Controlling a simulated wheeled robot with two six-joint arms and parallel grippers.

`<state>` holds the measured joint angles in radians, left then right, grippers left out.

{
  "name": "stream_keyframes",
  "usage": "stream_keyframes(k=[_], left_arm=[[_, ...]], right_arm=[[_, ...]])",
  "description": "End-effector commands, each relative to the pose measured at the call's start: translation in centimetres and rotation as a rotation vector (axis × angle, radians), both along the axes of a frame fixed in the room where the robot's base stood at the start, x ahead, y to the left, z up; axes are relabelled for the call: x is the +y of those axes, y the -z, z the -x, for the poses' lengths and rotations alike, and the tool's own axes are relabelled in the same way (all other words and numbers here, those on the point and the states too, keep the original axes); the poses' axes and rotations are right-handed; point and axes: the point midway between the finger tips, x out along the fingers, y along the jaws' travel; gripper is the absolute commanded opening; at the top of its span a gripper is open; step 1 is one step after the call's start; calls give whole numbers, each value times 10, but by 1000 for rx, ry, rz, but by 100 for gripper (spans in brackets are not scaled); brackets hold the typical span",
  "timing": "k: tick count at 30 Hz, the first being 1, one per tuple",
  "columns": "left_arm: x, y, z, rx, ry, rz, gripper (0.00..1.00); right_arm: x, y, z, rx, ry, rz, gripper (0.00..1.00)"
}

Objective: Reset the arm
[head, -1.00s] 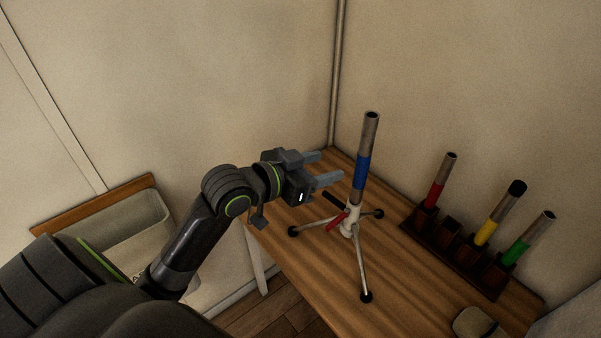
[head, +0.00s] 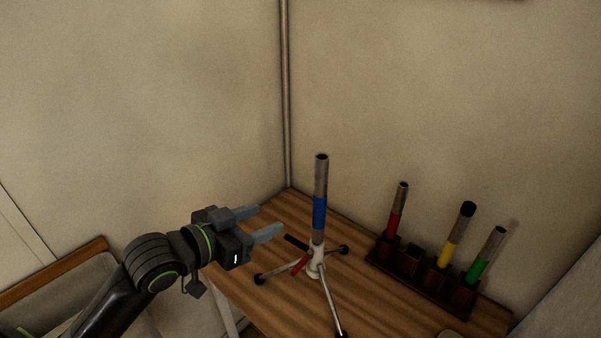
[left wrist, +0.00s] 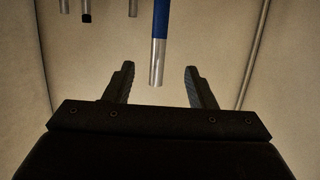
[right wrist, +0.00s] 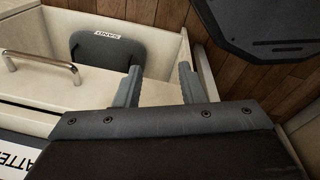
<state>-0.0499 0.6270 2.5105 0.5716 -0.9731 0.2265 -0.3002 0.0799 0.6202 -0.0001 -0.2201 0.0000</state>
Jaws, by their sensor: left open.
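My left gripper (head: 268,220) is open and empty in the head view, left of a grey tube with a blue band (head: 320,209). A gap shows between its fingertips and the tube. The tube stands upright in a white tripod (head: 315,264) on the wooden table. In the left wrist view, the blue-banded tube (left wrist: 159,50) hangs down from the top edge, its grey end between the two spread fingers (left wrist: 160,75) in the picture. My right gripper (right wrist: 160,80) shows only in the right wrist view, open with nothing between its fingers.
A dark rack (head: 420,281) at the table's right holds red (head: 395,214), yellow (head: 452,241) and green (head: 483,261) banded tubes; one slot is empty. Walls meet behind the table (head: 244,285). A cream unit with a metal handle (right wrist: 43,62) lies near my right gripper.

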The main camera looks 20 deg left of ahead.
Motion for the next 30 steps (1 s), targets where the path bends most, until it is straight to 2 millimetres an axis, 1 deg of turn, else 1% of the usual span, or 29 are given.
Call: stream_keyframes(k=[3,5,8,10,11,12,14,15,17,18,20,21,23,24,25,26,30], left_arm=[[0,2,0,4,-3,-1,50],[2,9,2,23,-18,-6,50],[12,41,13,105,-79,-34,50],[22,76,29,207,-150,-69,50],[27,93,38,259,-184,-87,50],[34,115,53,333,-229,-113,50],[43,146,78,444,-291,-151,50],[48,163,95,514,-327,-174,50],[53,184,120,611,-373,-203,50],[56,196,137,674,-401,-222,50],[59,213,163,767,-438,-244,50],[60,222,180,826,-462,-260,50],[61,234,205,916,-494,-279,50],[61,241,222,974,-513,-291,50],[64,250,212,960,-505,-293,50],[65,258,208,959,-502,-293,50],[69,296,199,973,-498,-293,50]], right_arm=[[0,0,0,0,0,0,36],[0,0,0,0,0,0,36],[0,0,0,0,0,0,36],[0,0,0,0,0,0,36],[0,0,0,0,0,0,36],[0,0,0,0,0,-1,36],[1,0,0,0,0,-1,36],[1,0,0,0,0,-1,36],[1,0,0,0,0,-1,36],[1,0,0,0,0,-1,36],[1,0,0,0,0,-1,36],[1,0,0,0,0,-1,36],[1,0,0,0,0,-1,36],[1,0,0,0,0,-1,36],[1,1,0,0,1,-2,36],[2,1,-1,-1,1,-2,36],[1,2,0,0,1,-2,36]])
